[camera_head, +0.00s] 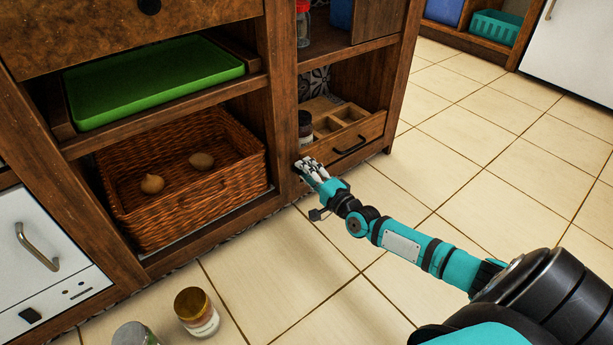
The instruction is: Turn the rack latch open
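My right gripper (309,167) reaches in from the right, low at the front of the wooden shelving (284,140). Its fingertips are at the post between the basket bay and the small drawer bay, and they look very close to it or touching. The fingers are small in the picture, and whether they are open or shut is unclear. I cannot make out the rack latch; the gripper may be covering it. My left gripper is not in view.
A wicker basket (215,178) holds two roundish items, below a green tray (150,82). A drawer with a black handle (350,146) is right of the gripper. Jars (196,312) stand on the floor at bottom left. The tiled floor (490,150) at right is clear.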

